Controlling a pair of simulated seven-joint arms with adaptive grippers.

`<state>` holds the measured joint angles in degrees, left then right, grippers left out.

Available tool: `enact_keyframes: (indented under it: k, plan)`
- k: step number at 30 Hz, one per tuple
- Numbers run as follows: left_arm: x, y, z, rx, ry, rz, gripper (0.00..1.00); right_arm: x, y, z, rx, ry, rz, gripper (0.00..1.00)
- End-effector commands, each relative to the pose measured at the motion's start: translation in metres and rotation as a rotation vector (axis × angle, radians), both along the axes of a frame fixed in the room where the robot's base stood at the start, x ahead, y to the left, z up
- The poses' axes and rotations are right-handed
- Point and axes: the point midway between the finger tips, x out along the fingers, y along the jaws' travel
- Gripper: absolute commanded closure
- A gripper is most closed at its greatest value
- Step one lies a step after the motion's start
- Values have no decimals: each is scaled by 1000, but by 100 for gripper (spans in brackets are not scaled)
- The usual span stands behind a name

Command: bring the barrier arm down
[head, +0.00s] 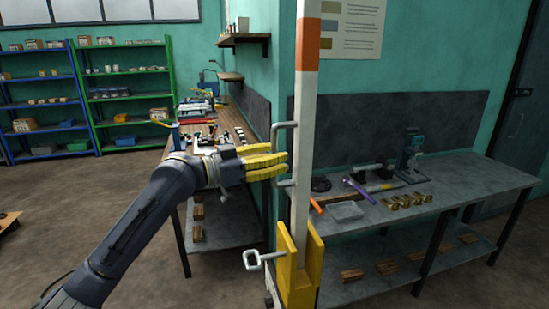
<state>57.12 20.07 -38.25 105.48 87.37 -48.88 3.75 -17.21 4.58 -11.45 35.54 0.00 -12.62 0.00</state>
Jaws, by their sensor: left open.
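The barrier arm (303,140) is a white post with an orange band, standing upright in a yellow bracket (299,283). A grey bent handle (274,132) sticks out from its left side. A grey pin with a looped end (262,259) projects from the left of the bracket. My left gripper (286,162) has yellow fingers and is open. Its fingertips are at the handle, just left of the post; I cannot tell whether they touch it. My right gripper is not in view.
A grey workbench (420,205) with tools stands behind on the right. Another bench (228,125) runs along the wall behind the gripper. Blue shelves (45,100) and green shelves (125,95) stand at the back left. The floor at left is mostly clear.

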Motion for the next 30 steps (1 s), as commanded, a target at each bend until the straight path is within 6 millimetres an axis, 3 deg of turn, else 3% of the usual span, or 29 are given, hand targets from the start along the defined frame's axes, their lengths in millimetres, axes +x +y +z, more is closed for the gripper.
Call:
enact_keyframes:
  k: [5, 15, 30]
  plan:
    - [0, 0, 0, 0, 0, 0, 63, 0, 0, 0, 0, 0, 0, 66]
    - [0, 0, 0, 0, 0, 0, 100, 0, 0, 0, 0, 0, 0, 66]
    - [-7, -1, 0, 4, -21, -1, 100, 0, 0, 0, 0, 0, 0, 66]
